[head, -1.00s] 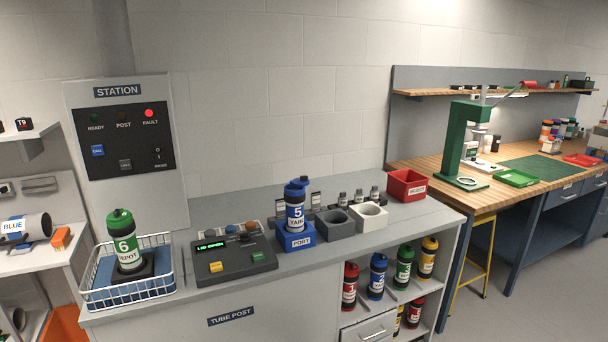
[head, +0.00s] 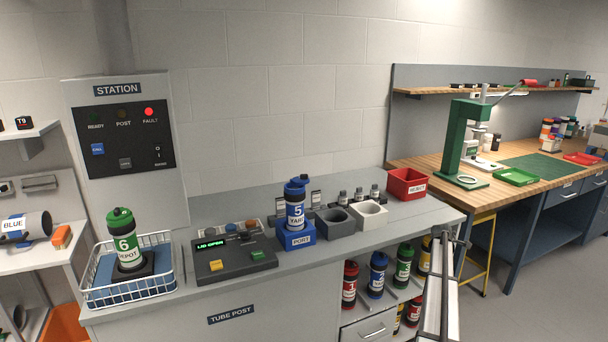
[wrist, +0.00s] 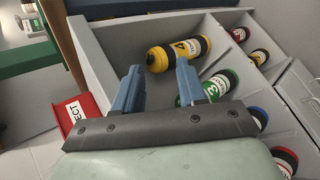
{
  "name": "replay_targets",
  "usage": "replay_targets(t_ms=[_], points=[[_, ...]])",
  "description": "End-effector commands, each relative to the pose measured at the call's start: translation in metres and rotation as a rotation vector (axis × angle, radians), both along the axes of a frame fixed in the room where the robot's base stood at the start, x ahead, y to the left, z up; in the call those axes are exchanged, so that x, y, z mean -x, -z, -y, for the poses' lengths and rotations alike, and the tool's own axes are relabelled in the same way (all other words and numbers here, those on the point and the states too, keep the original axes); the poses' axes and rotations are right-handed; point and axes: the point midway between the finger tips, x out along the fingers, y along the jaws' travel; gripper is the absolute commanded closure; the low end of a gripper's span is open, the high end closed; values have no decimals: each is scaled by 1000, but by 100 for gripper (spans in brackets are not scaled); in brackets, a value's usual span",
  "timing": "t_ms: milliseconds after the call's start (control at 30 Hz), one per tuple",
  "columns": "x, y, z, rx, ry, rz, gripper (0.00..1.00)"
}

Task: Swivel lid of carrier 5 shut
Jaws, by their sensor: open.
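Carrier 5 (head: 295,212) is a blue-and-white tube marked 5 YARD, standing upright in the blue block marked PORT (head: 295,238) on the counter. Its blue lid (head: 298,182) sits at the top and looks swung aside rather than flat on the tube. The console (head: 232,257) display reads LID OPEN. In the wrist view my gripper (wrist: 170,82) is open and empty, its two blue-grey fingers apart in front of the shelf of carriers. Carrier 5 is not in the wrist view. In the head view only part of my arm shows at the lower right, away from carrier 5.
Grey and white holders (head: 370,213) and a red REJECT bin (head: 407,184) stand right of the port. Carrier 6 (head: 125,240) stands in a wire basket at left. Below, the shelf holds several carriers, including a yellow one marked 4 (wrist: 178,53). The fault lamp glows red.

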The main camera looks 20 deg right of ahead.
Motion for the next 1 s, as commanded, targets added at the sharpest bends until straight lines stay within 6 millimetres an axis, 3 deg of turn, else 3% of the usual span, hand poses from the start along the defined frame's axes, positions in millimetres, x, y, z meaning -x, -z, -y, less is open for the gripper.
replay_targets(t_ms=[33,100,200,267,367,500,567,700,900,1000], points=[[-8,-29,27,41,-16,-18,59],[-15,-66,49,89,-44,-54,59],[-34,-115,62,125,-84,-107,59],[-52,-142,57,122,-106,-136,59],[-92,-182,24,70,-141,-172,59],[-149,-224,-58,-65,-187,-213,59],[-169,-241,-96,-125,-205,-230,59],[-209,-282,-190,-260,-253,-283,59],[-243,-347,-333,-439,-332,-388,59],[-249,-381,-400,-515,-373,-451,59]])
